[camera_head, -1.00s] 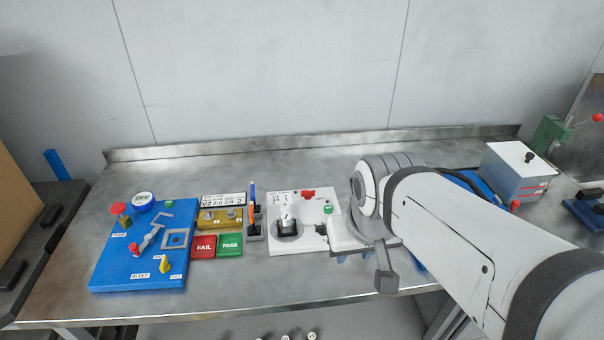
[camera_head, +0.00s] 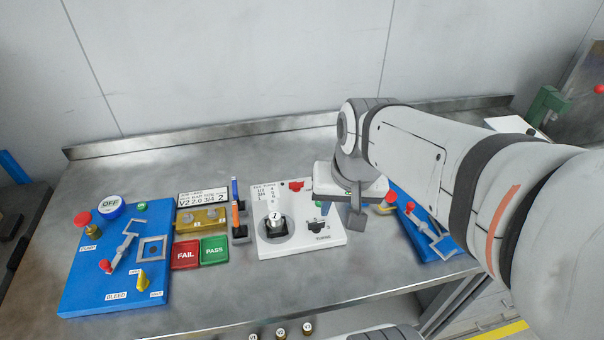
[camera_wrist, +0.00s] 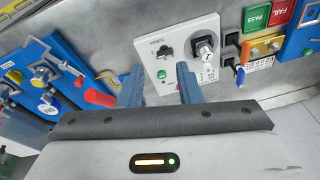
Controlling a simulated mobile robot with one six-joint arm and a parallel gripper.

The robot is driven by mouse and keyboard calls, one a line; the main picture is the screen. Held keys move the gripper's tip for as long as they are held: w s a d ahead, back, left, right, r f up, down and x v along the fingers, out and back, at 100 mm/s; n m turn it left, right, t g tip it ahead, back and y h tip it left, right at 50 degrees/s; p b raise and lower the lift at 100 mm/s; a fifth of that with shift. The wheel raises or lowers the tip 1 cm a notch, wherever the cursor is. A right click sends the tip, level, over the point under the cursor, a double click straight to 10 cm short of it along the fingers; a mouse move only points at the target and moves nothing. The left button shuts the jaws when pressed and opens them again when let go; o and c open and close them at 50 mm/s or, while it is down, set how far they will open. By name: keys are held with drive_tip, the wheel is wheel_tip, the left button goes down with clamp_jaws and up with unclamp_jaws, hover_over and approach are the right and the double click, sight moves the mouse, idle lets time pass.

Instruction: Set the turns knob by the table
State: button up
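The white panel (camera_head: 300,240) lies on the metal bench. Its small black turns knob (camera_head: 318,226) sits at the right, above a label that appears to read TURNS. A larger black knob with a white top (camera_head: 275,221) is to its left. Small printed rows (camera_head: 265,193), too small to read, are at the panel's upper left. In the wrist view the turns knob (camera_wrist: 164,49) is just beyond my gripper (camera_wrist: 159,73), between the lines of its two blue fingers. The fingers are open and apart, with nothing between them.
A blue board (camera_head: 75,290) with fittings is farther left; another (camera_head: 437,247) is close on the right, by my arm.

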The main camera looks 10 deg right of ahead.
drive_tip(key=w+d+f+m+g+y+b, duration=0.1)
drive_tip(key=w+f+m+g+y+b, duration=0.15)
drive_tip(key=w+f+m, duration=0.5)
drive_tip(key=m+y+b, duration=0.2)
drive_tip(key=m, duration=0.6)
approach(318, 222)
drive_tip(key=x, duration=0.2)
drive_tip(key=shift+h, duration=0.25)
drive_tip(key=x, duration=0.7)
drive_tip(key=shift+s+a, duration=0.1)
drive_tip(key=shift+a, duration=0.15)
clamp_jaws()
